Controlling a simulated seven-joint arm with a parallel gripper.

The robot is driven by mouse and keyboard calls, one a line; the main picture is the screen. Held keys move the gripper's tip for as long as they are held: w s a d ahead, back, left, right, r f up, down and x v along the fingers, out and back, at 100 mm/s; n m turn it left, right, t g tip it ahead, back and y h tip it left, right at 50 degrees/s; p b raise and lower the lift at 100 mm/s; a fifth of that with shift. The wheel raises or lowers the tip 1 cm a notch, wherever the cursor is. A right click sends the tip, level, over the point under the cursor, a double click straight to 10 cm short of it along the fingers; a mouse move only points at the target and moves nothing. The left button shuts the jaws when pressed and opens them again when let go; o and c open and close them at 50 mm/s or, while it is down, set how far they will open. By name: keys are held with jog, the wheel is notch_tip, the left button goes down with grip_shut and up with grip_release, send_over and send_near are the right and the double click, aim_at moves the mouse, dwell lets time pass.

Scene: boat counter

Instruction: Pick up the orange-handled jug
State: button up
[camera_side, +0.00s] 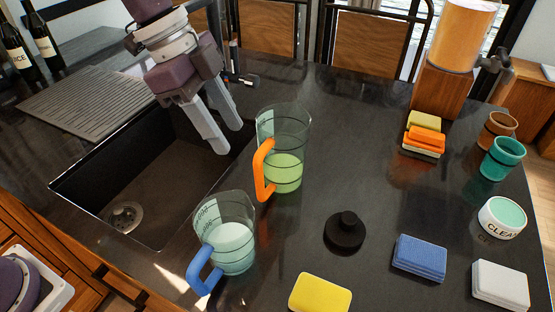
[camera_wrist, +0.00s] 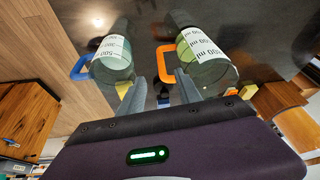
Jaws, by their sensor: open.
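The orange-handled jug (camera_side: 287,152) is clear, holds a green liquid and stands upright on the dark counter, its orange handle on the left. It also shows in the wrist view (camera_wrist: 213,70), at the upper right. A blue-handled jug (camera_side: 228,240) with pale liquid stands nearer the side camera; it also shows in the wrist view (camera_wrist: 112,66), at the upper left. My gripper (camera_side: 221,141) is open and empty above the sink, left of the orange-handled jug and apart from it. In the wrist view its fingers (camera_wrist: 163,92) point toward the orange handle, with a gap between them.
The sink (camera_side: 165,185) lies below my gripper. Right of the jugs are a black round object (camera_side: 345,232), a yellow sponge (camera_side: 320,293), a blue sponge (camera_side: 419,257) and a stack of sponges (camera_side: 424,136). Cups (camera_side: 503,158) stand at the right edge.

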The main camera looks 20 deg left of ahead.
aim_at(254, 168)
jog(key=x, duration=1.2)
jog(key=shift+w+d+f, duration=0.1)
jog(key=shift+w+d, duration=0.1)
jog(key=shift+d, duration=0.15)
grip_shut()
dwell(0.6)
